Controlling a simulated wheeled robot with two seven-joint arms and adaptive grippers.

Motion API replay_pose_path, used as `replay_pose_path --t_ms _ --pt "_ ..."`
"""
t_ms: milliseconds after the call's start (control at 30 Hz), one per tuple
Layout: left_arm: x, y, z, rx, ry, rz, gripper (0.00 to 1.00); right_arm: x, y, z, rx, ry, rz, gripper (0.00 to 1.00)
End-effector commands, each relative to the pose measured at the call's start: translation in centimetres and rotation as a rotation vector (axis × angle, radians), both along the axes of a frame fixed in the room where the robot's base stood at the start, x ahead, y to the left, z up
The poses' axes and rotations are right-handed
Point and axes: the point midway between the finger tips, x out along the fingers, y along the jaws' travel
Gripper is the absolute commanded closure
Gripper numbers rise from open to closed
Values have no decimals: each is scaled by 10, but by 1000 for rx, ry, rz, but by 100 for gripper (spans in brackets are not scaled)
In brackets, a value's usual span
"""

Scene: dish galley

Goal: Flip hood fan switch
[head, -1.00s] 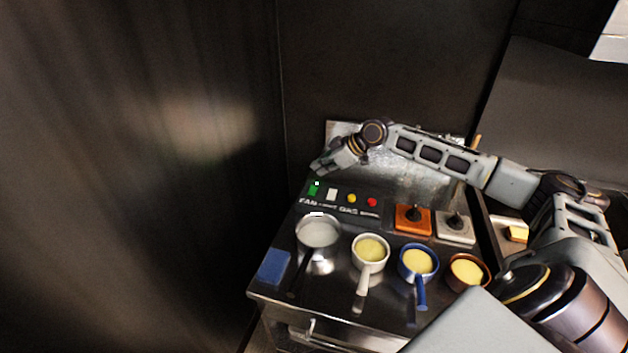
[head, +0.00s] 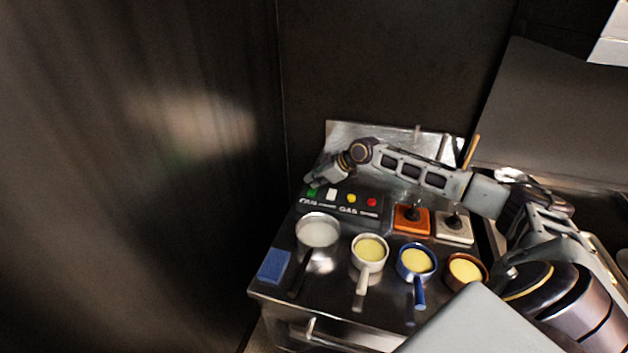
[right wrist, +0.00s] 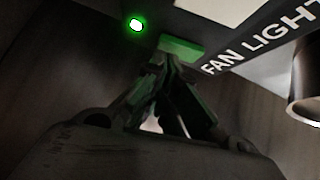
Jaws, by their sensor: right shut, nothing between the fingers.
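The green fan switch (head: 312,192) is at the left end of the dark control panel (head: 322,205), above its FAN label. In the right wrist view the green switch (right wrist: 184,47) is right beyond my fingertips, with a lit green lamp (right wrist: 136,25) beside it. My right gripper (head: 309,182) is shut and empty, its tips at the green switch and partly covering it. I cannot tell whether they press on it. My left gripper is not in view.
On the panel are a white switch (head: 332,194), a yellow button (head: 351,199) and a red button (head: 372,202). Several pans, including a steel pan (head: 318,232) and a blue pan (head: 417,261), stand in front. A blue block (head: 273,266) lies at the left edge.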

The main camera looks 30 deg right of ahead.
Motion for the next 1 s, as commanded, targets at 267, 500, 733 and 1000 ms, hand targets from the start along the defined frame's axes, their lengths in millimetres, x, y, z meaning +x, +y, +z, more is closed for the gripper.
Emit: replay_pose_path --t_ms 267,500,733,1000 --pt "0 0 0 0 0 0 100 0 0 -1 0 0 0 100" --pt "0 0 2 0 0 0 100 1 -1 -3 15 14 -2 100" --pt "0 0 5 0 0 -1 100 3 -3 -7 55 49 -2 100" --pt "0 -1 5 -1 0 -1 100 2 -2 -7 53 51 -1 100"
